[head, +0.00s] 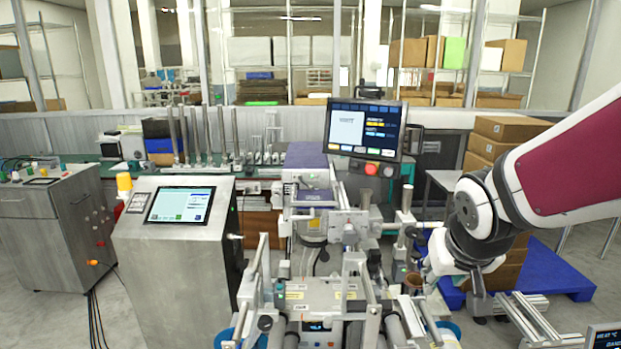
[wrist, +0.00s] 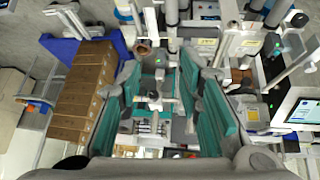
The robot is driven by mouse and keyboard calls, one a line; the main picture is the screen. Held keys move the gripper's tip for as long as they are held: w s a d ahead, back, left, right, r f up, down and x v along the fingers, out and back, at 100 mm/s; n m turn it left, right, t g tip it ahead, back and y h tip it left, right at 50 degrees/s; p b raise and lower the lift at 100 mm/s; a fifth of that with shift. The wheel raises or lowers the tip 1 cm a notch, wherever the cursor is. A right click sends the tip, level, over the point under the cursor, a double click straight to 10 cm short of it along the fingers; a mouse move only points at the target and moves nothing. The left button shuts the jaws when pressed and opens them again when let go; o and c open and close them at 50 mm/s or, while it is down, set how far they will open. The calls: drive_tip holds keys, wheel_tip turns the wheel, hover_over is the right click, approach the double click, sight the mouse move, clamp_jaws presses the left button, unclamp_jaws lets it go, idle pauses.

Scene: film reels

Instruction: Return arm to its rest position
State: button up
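My arm (head: 580,165) reaches in from the right in the head view, with a maroon link, a white joint and a dark wrist. My gripper (head: 478,295) hangs from it, pointing down at the right side of the film machine (head: 335,295). In the wrist view my gripper (wrist: 160,80) shows two teal-padded fingers spread well apart, with nothing visibly held between them. Machine parts show below and beyond the gap. In the head view the fingers are small and partly hard to make out.
A monitor (head: 363,130) stands above the machine. A metal console (head: 175,235) is at left. Cardboard boxes (head: 505,130) stand on a blue pallet (head: 555,270) behind my arm; boxes also show in the wrist view (wrist: 85,90). A metal frame (head: 530,318) is at the lower right.

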drive_tip(key=s+a+r+y, duration=0.1)
drive_tip(key=s+r, duration=0.2)
drive_tip(key=s, duration=0.5)
drive_tip(key=s+a+r+n, duration=0.1)
drive_tip(key=s+a+r, duration=0.1)
drive_tip(key=s, duration=0.6)
drive_tip(key=shift+s+a+r+g+y, duration=0.15)
drive_tip(key=shift+s+r+g+y, duration=0.2)
drive_tip(key=shift+r+g+y, duration=0.1)
